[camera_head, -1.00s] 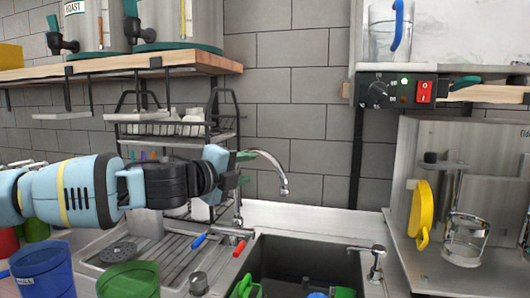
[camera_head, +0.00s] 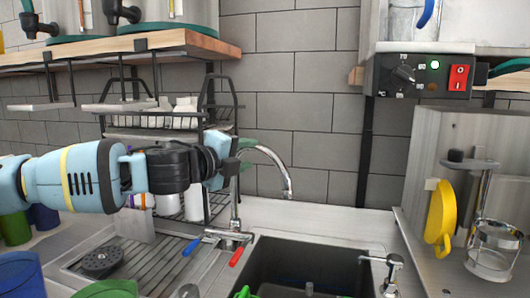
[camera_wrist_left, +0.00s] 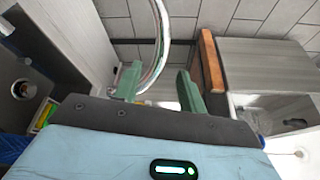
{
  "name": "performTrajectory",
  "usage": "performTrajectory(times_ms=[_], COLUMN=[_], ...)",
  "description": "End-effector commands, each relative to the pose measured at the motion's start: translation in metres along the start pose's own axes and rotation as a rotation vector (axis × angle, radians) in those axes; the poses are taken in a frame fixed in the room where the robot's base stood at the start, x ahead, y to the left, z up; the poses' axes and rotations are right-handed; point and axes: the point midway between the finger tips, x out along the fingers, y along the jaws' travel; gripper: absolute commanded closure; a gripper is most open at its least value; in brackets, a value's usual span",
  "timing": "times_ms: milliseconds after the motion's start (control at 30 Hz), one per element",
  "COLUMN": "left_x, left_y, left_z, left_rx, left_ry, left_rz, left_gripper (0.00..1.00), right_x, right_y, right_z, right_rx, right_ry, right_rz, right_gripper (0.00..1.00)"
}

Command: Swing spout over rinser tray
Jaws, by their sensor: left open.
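The chrome spout (camera_head: 272,155) arches up from the tap base with red and blue levers (camera_head: 232,240). In the left wrist view, the open green fingers (camera_wrist_left: 160,88) stand on either side of the spout (camera_wrist_left: 160,50); contact is unclear. A grooved steel drainboard (camera_head: 150,275) with a round dark slotted disc (camera_head: 102,262) lies left of the sink; this may be the rinser tray. My right gripper is not in view.
The dark sink (camera_head: 300,262) lies right of the tap, with a small dispenser tap (camera_head: 380,268) at its right edge. A wire rack (camera_head: 165,125) with white items stands behind my left arm. Blue and green cups stand at lower left.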

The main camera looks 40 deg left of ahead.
Motion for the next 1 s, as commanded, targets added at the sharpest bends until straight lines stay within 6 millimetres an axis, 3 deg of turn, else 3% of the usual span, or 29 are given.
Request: performTrajectory(times_ms=[1000], left_x=[0.071], left_y=[0.003], left_z=[0.0], left_rx=[0.0], left_ry=[0.0], left_rz=[0.003], left_gripper=[0.59], right_x=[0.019], right_y=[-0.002], right_z=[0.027], right_rx=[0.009], right_ry=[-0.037], right_rz=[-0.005], right_gripper=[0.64])
